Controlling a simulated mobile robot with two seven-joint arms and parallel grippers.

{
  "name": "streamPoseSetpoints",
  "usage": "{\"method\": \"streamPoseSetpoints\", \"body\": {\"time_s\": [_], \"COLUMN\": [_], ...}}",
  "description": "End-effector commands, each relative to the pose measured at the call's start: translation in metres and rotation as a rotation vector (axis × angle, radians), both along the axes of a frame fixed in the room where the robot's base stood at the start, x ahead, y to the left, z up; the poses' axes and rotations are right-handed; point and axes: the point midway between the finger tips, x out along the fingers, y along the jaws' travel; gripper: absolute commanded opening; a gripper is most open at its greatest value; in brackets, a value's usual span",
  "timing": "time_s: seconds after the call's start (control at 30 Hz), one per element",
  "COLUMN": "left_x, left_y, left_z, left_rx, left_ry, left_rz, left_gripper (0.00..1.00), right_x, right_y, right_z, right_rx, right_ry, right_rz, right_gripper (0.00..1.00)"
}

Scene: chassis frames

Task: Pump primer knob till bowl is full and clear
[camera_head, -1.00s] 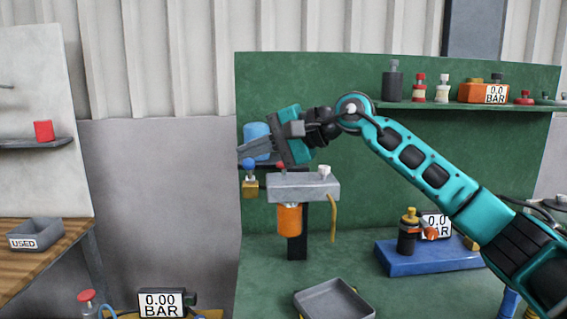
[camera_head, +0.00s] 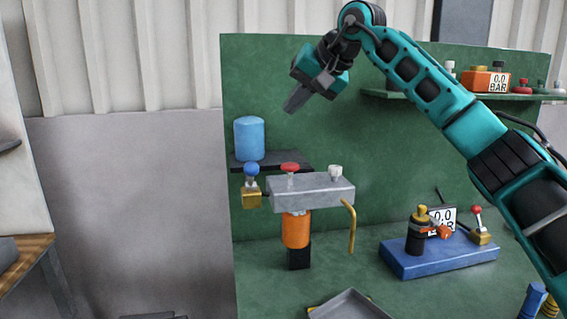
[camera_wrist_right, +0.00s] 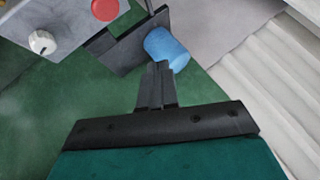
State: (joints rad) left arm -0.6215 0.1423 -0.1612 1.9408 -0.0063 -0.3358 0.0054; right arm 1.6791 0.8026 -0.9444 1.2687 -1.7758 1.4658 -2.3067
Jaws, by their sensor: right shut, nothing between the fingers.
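A grey filter head (camera_head: 325,194) stands on the green bench with an orange bowl (camera_head: 295,230) under it. On its top are a red knob (camera_head: 290,167) and a white knob (camera_head: 335,171); I cannot tell which is the primer knob. Both also show in the wrist view, the red knob (camera_wrist_right: 105,9) and the white knob (camera_wrist_right: 42,42). My right gripper (camera_head: 291,107) is shut and empty, above the head and apart from the knobs; its fingers (camera_wrist_right: 157,70) are together in the wrist view. The bowl looks plain orange; its fill is not clear. My left gripper is out of view.
A blue cylinder (camera_head: 249,138) stands on a dark shelf behind the head, with a blue-knobbed brass valve (camera_head: 250,187) at its left. A yellow hose (camera_head: 351,228) hangs at its right. A blue base with fittings (camera_head: 440,256) is further right. A grey tray (camera_head: 350,305) lies in front.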

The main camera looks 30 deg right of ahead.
Motion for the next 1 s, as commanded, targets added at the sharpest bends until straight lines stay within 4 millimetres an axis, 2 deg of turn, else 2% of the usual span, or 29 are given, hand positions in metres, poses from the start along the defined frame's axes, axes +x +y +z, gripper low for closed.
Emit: {"method": "streamPoseSetpoints", "body": {"time_s": [0.37, 0.57, 0.83, 1.0], "left_x": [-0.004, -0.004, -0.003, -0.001], "left_y": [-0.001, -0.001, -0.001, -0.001], "left_z": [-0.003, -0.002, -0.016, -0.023], "left_rx": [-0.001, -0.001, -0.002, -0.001], "left_ry": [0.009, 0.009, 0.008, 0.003], "left_rz": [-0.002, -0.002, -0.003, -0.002], "left_gripper": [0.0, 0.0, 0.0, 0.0], "right_x": [0.0, 0.0, 0.0, 0.0], "right_y": [0.0, 0.0, 0.0, 0.0], "right_z": [-0.007, -0.032, -0.072, -0.085], "right_rx": [0.0, 0.0, 0.001, 0.001], "right_ry": [0.002, 0.003, 0.0, 0.0], "right_rz": [-0.001, -0.001, -0.001, 0.0], "right_gripper": [0.0, 0.0, 0.0, 0.0]}}
